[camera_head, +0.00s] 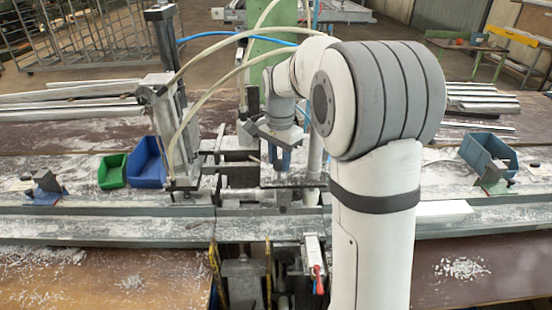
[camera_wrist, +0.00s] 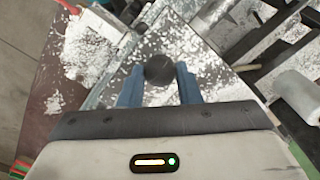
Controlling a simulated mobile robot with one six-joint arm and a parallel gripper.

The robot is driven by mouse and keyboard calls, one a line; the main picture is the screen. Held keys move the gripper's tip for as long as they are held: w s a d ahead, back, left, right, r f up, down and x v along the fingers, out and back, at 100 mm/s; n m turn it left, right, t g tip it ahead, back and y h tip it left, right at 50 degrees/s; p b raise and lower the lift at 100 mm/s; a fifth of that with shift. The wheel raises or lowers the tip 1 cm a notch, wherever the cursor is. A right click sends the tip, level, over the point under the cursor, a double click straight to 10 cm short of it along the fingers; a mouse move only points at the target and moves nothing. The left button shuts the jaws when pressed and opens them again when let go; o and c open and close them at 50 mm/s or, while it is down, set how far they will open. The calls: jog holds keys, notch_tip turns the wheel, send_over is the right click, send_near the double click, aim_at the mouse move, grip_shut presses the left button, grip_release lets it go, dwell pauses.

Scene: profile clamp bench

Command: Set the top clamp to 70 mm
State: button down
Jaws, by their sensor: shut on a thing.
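My gripper (camera_head: 281,160) reaches down over the middle of the bench, just right of the upright clamp unit (camera_head: 176,130) with its pale hoses. In the wrist view, the two blue fingers of my gripper (camera_wrist: 158,72) stand on either side of a dark round knob (camera_wrist: 158,69) and are shut on it. The knob seems to belong to the top clamp, but I cannot tell for sure. In the head view my arm and fingers hide the knob. No scale or millimetre reading is legible in either view.
A pale cylinder (camera_wrist: 300,95) stands close at right in the wrist view. A green bin (camera_head: 112,172) and a blue bin (camera_head: 147,160) sit left of the clamp unit. Another blue bin (camera_head: 488,152) is at right. White chips litter the bench. A red-handled part (camera_head: 318,280) is at the front.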

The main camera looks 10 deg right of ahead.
notch_tip(320, 180, up, 4)
jog(key=shift+w+f+p, duration=0.1)
jog(key=shift+w+p, duration=0.05)
jog(key=shift+p, duration=0.75)
jog(key=c, duration=1.1)
grip_release()
jog(key=shift+a+f, duration=0.1)
jog(key=shift+o, duration=0.2)
notch_tip(320, 180, up, 8)
jog(key=b, duration=0.1)
jog(key=shift+b, duration=0.3)
jog(key=shift+f, duration=0.15)
